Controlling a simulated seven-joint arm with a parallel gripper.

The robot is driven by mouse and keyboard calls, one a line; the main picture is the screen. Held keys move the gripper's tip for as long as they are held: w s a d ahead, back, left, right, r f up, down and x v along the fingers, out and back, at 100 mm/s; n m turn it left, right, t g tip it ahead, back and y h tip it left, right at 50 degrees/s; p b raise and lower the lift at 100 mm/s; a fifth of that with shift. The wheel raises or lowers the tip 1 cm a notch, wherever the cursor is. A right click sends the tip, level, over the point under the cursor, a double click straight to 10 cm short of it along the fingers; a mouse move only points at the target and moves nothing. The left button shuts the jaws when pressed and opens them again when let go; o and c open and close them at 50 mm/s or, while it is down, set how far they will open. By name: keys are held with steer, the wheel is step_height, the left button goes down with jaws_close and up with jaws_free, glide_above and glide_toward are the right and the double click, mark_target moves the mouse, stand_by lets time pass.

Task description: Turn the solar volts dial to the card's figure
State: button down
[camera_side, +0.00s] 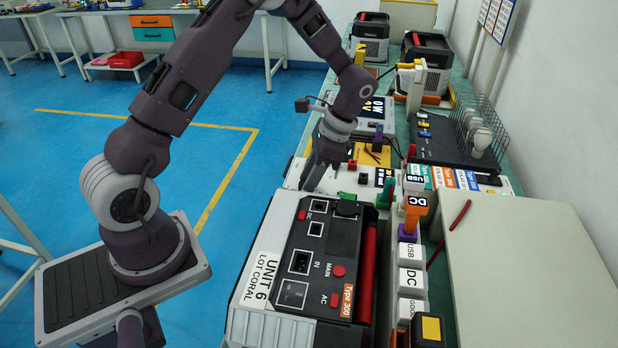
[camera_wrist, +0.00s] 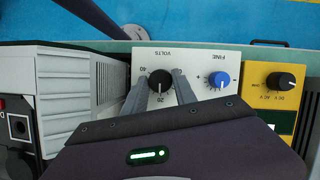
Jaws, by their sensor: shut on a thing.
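The volts dial (camera_wrist: 160,79) is a black knob on a white panel (camera_wrist: 200,60), seen in the wrist view with "40" and "20" printed beside it. Its pale mark lies toward the "20" side; the exact reading is too small to tell. My gripper (camera_wrist: 162,78) has one finger on each side of the dial and is shut on it. In the side view my gripper (camera_side: 318,170) is low behind the Unit 6 box and hides the dial. Black cards with white print (camera_side: 384,178) show there, but I cannot tell which is the task's card or read it surely.
A blue fine knob (camera_wrist: 219,79) sits close right of the fingers. A yellow panel (camera_wrist: 262,101) with a black knob is further right. The Unit 6 box (camera_side: 320,255) stands in front in the side view. Labelled plugs (camera_side: 411,280) line its right.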

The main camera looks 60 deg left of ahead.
steer(key=c, duration=1)
jaws_free()
steer(key=v, duration=0.6)
steer(key=shift+w, duration=0.1)
steer(key=s+d+r+n+t, duration=0.1)
steer(key=s+d+r+t, duration=0.15)
steer(key=s+r, duration=0.35)
steer(key=s+d+r+n+t, duration=0.2)
steer(key=s+d+r, duration=0.15)
steer(key=r, duration=0.55)
steer(key=s+d+n+t, duration=0.1)
steer(key=s, duration=0.3)
steer(key=s+d+n+t+h, duration=0.1)
steer(key=s+t, duration=0.1)
steer(key=s, duration=0.2)
steer(key=s+d+r+n+t+h, duration=0.1)
steer(key=s+t, duration=0.1)
steer(key=s, duration=0.2)
steer(key=shift+s+d+r, duration=0.1)
steer(key=shift+s, duration=0.05)
